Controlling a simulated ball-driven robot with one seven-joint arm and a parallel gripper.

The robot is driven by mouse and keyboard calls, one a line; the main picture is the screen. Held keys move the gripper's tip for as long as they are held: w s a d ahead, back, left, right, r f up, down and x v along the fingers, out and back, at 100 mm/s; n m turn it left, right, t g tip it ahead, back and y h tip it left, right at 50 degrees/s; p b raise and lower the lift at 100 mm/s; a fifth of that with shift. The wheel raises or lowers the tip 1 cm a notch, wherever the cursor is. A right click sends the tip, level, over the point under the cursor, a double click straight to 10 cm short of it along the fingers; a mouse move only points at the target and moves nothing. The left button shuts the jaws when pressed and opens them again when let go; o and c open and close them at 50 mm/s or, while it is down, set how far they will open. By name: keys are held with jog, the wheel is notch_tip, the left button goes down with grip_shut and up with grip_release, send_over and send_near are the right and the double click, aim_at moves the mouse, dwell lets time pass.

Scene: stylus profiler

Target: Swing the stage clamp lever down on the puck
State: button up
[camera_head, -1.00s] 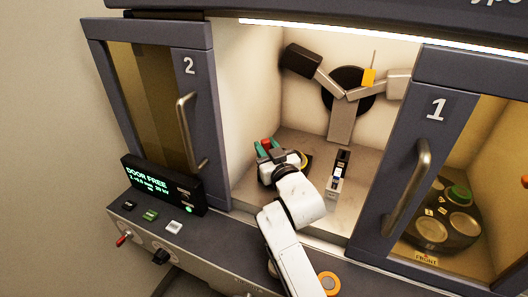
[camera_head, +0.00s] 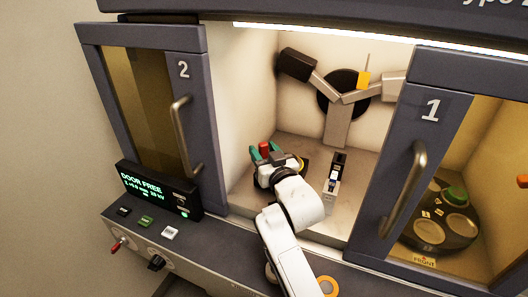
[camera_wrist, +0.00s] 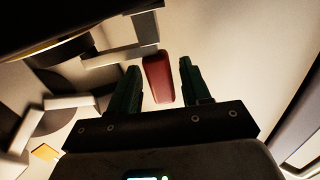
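My gripper (camera_head: 264,151) is inside the open middle chamber, at its left side. Its two green fingers are apart, with the red lever handle (camera_head: 265,147) between them. In the wrist view the red handle (camera_wrist: 158,78) stands between the open fingers (camera_wrist: 158,88), with a gap visible on each side. Its near end reaches down between the fingertips. A dark round stage with a yellow rim (camera_head: 305,165) shows partly behind my wrist. The puck cannot be made out; my gripper and wrist cover much of that area.
A slotted block (camera_head: 333,181) stands on the chamber floor to the right. A grey forked arm assembly (camera_head: 340,118) is at the back wall. Door 2 (camera_head: 183,120) and door 1 (camera_head: 425,150) flank the opening. A control panel (camera_head: 160,190) reads "DOOR FREE".

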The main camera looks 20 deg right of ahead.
jog(key=s+b, duration=0.1)
jog(key=s, duration=0.9)
jog(key=shift+s, duration=0.4)
jog(key=shift+c, duration=0.3)
dwell(0.9)
